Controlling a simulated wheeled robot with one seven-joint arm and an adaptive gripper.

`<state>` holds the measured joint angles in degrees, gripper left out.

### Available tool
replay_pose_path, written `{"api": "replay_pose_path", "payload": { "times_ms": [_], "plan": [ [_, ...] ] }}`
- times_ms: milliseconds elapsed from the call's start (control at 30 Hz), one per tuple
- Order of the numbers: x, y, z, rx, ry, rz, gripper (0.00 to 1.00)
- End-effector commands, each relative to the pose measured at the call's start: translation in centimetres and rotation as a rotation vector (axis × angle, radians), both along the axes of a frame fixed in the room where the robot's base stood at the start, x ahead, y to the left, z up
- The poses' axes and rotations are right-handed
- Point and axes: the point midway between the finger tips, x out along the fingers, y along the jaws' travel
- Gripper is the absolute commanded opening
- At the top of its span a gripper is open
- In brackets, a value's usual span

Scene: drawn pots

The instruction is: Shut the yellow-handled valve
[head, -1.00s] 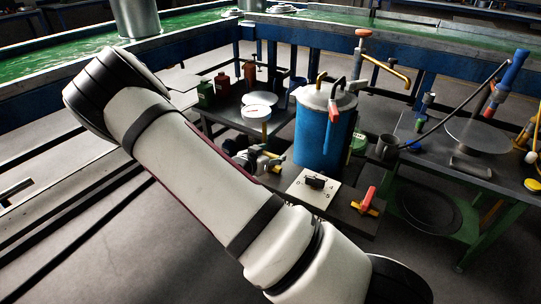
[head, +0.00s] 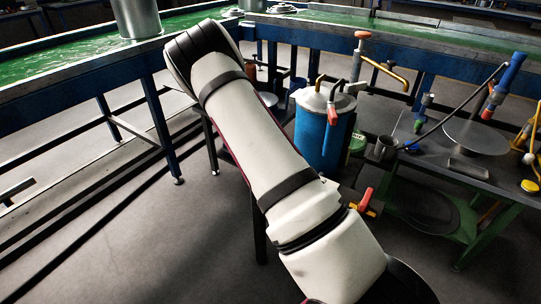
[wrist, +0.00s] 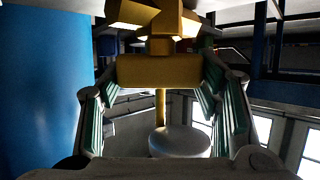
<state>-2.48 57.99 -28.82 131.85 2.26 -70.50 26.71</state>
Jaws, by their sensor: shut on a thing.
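The yellow handle (wrist: 158,72) of the valve fills the space between the two fingers in the wrist view. My gripper (wrist: 162,88) is shut on it, one finger at each side. A yellow stem runs on below the handle. More yellow valve parts (wrist: 150,15) show at the top, where shadow and the frame edge hide detail. How far the handle is turned cannot be told.
The blue tank (head: 323,135) stands right of my arm and fills the left side of the wrist view (wrist: 45,90). A red-handled valve (head: 365,200) sits at the front. The right table (head: 440,155) holds hoses and a round plate. Open floor lies left.

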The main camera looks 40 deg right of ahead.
Motion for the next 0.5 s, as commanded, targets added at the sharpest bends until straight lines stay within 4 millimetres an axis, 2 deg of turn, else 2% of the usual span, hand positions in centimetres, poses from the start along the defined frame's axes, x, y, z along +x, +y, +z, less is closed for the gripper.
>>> {"api": "replay_pose_path", "payload": {
  "times_ms": [500],
  "plan": [
    [-0.08,-0.26,0.23,-0.005,-0.001,0.422,0.3]
  ]
}}
